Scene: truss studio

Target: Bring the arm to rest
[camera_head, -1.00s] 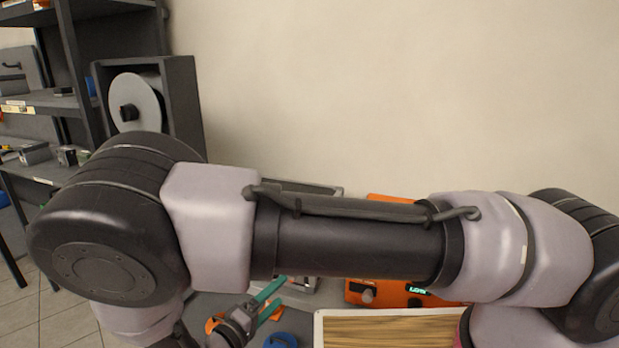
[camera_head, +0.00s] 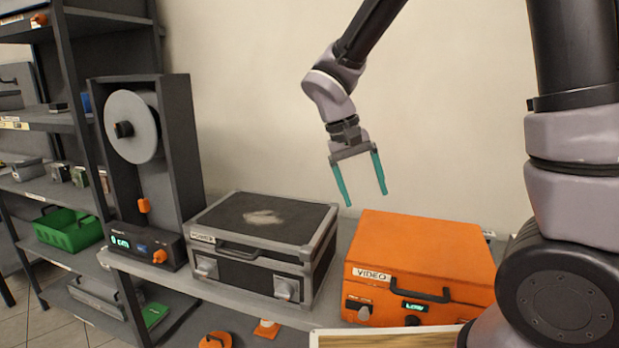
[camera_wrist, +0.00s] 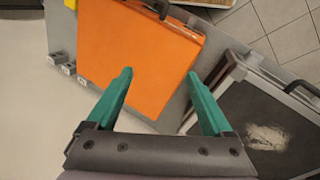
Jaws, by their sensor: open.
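My gripper (camera_head: 366,197) is raised in front of the pale wall, above the bench. Its two teal fingers are spread apart and point down, with nothing between them. In the wrist view my gripper (camera_wrist: 160,95) also shows its fingers apart, over the orange case and the dark case. My arm comes down to it from the top of the head view and rises at the right.
An orange case (camera_head: 428,258) marked VIDEO and a dark metal-edged case (camera_head: 262,228) stand on the bench (camera_head: 190,284). A reel device (camera_head: 150,150) stands left of them, beside dark shelving (camera_head: 75,120). A wood-topped, pale-edged thing (camera_head: 385,340) is in front. The wall area is clear.

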